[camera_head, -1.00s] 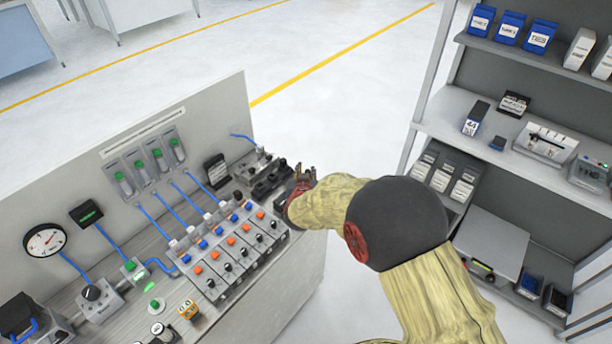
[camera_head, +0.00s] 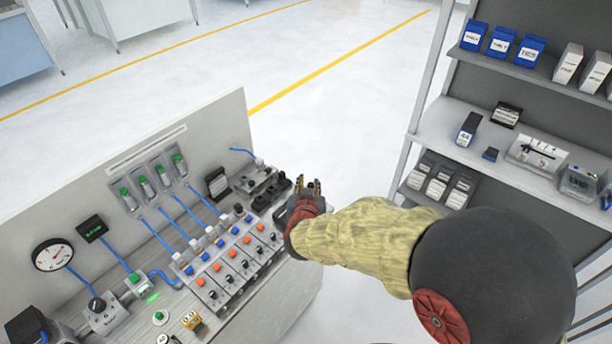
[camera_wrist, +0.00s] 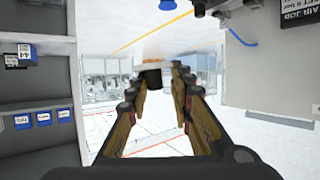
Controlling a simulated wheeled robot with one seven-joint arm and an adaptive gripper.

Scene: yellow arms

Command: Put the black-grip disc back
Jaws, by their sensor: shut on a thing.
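My gripper (camera_head: 307,187) is in the air beside the right end of the bench in the head view, its fingers pointing away from me. In the wrist view my gripper (camera_wrist: 160,85) is shut on a small piece with a dark grip (camera_wrist: 152,77) and a pale orange-brown edge above it, which I take to be the black-grip disc. The head view is too small to show this piece clearly. A dark fixture with round black tops (camera_head: 268,192) sits at the bench's back right corner, just left of my gripper. I cannot tell whether it has an empty place.
The bench (camera_head: 285,290) carries a row of valve blocks (camera_head: 232,262) with orange and blue knobs, blue tubes and a gauge (camera_head: 53,255). An upright panel (camera_head: 225,125) stands along its back. A grey shelf unit (camera_head: 430,125) with boxes is at right. Open floor lies between.

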